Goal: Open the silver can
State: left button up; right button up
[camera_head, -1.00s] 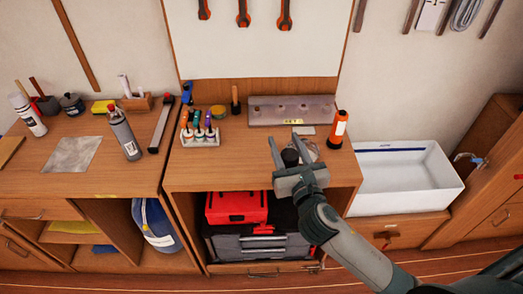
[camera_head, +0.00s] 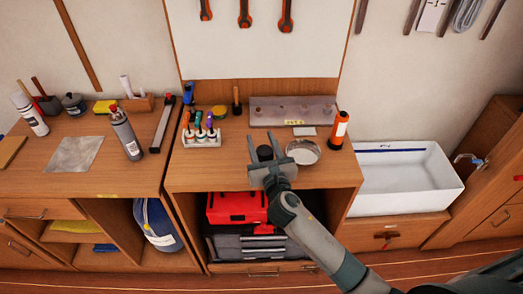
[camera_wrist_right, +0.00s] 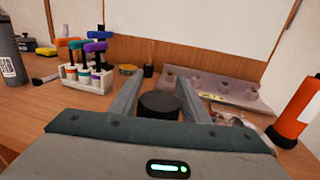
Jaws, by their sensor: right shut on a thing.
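A silver-grey can (camera_head: 127,135) with a white label stands upright on the left bench. Its narrow top shows no wide cap; its left-edge part also shows in the wrist view (camera_wrist_right: 10,50). My right gripper (camera_head: 263,148) is above the middle bench, well to the right of this can. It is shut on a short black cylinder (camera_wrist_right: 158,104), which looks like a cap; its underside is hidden. A round, shallow silver dish (camera_head: 303,151) sits on the middle bench, right of the gripper. My left gripper is not in view.
A rack of coloured-handled tools (camera_head: 200,138) stands left of my right gripper. An orange cylinder (camera_head: 339,130) stands at the right, beside the white sink (camera_head: 405,175).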

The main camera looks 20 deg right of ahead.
aim_at(262, 152)
jog(key=shift+f, duration=2)
jog(key=shift+f+b, duration=0.2)
jog(key=shift+b, duration=0.15)
jog(key=o, duration=1.2)
jog(key=shift+r, duration=0.1)
jog(key=shift+r, duration=0.15)
jog(key=shift+s, duration=0.2)
jog(key=shift+s+a+b, duration=0.2)
jog(key=shift+s+b, duration=0.3)
jog(key=shift+s, duration=2.4)
jog(key=shift+s+a+b, duration=0.2)
jog(key=shift+s+b, duration=0.3)
jog(key=shift+s, duration=2.4)
